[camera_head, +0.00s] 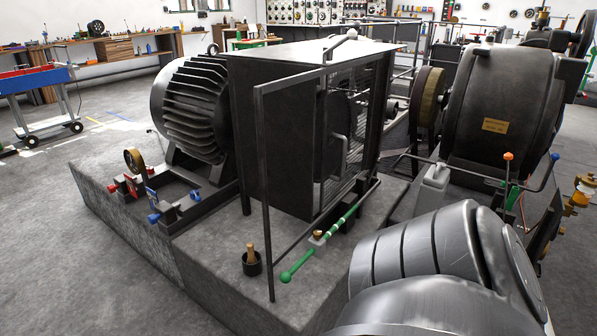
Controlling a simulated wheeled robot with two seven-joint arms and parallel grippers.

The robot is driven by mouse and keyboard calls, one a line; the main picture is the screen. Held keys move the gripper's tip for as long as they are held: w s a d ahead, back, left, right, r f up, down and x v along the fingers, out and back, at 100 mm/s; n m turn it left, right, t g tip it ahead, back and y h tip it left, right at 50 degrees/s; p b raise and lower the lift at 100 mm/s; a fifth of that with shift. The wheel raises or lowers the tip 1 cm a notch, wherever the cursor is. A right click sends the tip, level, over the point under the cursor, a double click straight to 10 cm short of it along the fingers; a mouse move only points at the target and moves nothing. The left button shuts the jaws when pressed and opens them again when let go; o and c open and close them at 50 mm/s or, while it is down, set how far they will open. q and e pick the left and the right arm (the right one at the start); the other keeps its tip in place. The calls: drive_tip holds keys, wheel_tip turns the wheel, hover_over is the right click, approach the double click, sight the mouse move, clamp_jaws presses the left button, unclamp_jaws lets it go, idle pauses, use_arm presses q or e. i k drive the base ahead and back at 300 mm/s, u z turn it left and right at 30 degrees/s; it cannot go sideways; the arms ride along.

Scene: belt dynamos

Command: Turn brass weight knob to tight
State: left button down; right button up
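A small brass knob (318,234) sits on a grey block on the green-and-white striped rod (336,225), in front of the dark machine housing. It looks like the weight knob, but it is too small to tell how tight it is. The rod slopes from a green ball end at lower left up to the right. My own grey arm fills the lower right of the head view, to the right of the rod. Neither gripper shows.
A black cup (251,264) with a wooden-handled tool stands on the concrete plinth (215,245) left of the rod. An open metal frame (264,190) rises just behind the rod. A finned motor (190,108) and a brass handwheel (134,160) stand further left.

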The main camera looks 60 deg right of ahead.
sight(317, 233)
drive_tip(key=z, duration=0.75)
drive_tip(key=i, duration=0.9)
drive_tip(key=z, duration=0.95)
